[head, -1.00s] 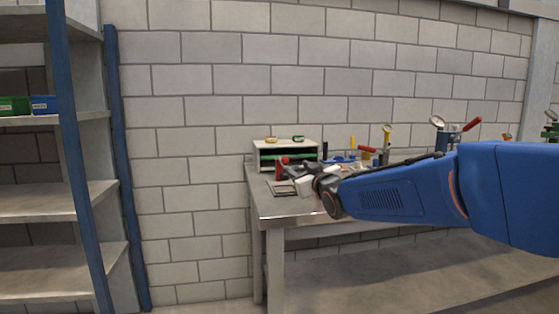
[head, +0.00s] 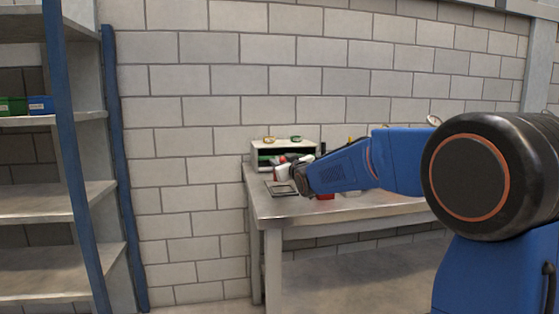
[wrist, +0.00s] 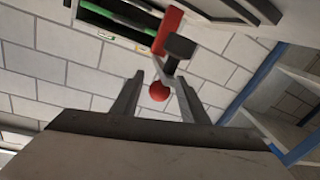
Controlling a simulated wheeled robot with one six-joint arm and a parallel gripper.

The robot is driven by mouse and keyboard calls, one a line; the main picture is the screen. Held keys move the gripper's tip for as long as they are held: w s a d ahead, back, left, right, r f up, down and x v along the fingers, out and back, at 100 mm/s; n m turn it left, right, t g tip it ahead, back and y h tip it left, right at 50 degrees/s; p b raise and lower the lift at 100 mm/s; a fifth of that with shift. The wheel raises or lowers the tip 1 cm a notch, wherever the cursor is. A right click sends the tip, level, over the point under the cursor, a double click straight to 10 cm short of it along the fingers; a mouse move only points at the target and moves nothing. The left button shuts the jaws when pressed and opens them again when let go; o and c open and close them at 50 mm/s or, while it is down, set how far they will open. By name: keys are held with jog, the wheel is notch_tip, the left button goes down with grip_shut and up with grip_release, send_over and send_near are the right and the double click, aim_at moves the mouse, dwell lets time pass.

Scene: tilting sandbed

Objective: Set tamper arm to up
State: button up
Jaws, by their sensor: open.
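In the head view, my gripper (head: 281,173) is at the left end of the bench, low in front of the cabinet. A bit of red (head: 283,159) shows just above it. My arm hides most of the tamper there.
A white cabinet (head: 256,150) with green items inside stands at the back left of the metal bench (head: 270,211). A dark flat square (head: 280,189) lies near the front left corner. Blue-posted shelves (head: 78,200) stand to the left.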

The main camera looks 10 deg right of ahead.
jog(key=shift+w+a, duration=0.2)
jog(key=shift+w, duration=1.05)
grip_shut()
